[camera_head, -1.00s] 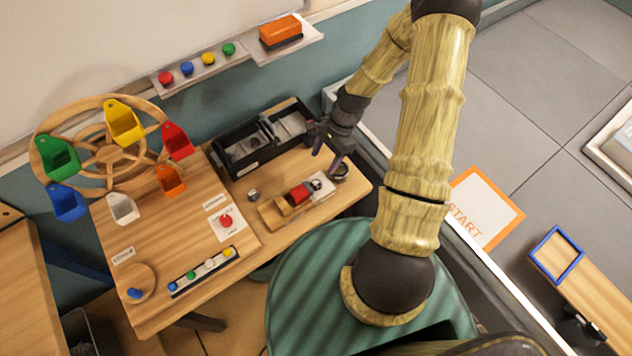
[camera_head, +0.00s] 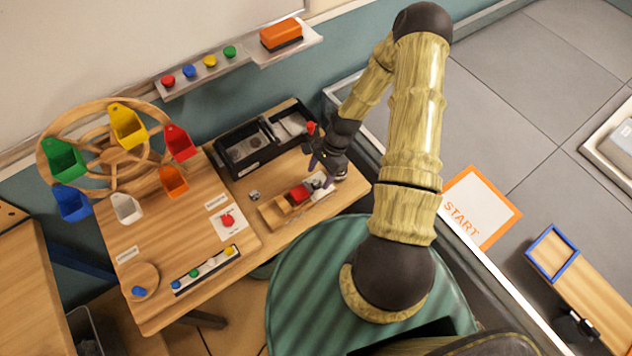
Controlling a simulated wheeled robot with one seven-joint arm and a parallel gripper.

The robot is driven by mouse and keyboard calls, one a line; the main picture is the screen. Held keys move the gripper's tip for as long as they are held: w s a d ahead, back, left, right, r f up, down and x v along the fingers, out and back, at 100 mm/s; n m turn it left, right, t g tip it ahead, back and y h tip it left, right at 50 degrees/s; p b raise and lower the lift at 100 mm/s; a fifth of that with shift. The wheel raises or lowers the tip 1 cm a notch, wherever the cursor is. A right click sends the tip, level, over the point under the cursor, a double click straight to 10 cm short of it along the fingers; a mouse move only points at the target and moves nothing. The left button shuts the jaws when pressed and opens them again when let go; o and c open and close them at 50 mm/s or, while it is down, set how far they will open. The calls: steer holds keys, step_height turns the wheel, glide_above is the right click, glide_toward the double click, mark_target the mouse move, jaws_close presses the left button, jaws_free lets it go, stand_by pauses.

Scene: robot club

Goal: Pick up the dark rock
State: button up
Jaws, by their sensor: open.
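My gripper (camera_head: 323,172) is open, low over the right end of the small table. It points down beside the wooden carrier with a red block (camera_head: 299,192). A small dark rounded thing (camera_head: 341,174) shows at the right edge of the gripper, and it may be the dark rock. The gripper partly covers it, so I cannot tell whether it lies between the fingers. I see nothing clearly held.
A black two-part tray (camera_head: 262,163) stands behind the gripper against the wall. A small grey cube (camera_head: 254,195) lies left of the carrier. A wooden wheel with coloured buckets (camera_head: 82,122) stands at the left. The table's right edge is close to the gripper.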

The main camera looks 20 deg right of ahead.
mark_target(318, 180)
steer(key=shift+p+x, duration=0.35)
steer(key=shift+x, duration=1.15)
steer(key=shift+d, duration=0.15)
steer(key=shift+s, duration=0.1)
steer(key=c, duration=1.2)
step_height(318, 180, up, 10)
steer(key=b, duration=0.2)
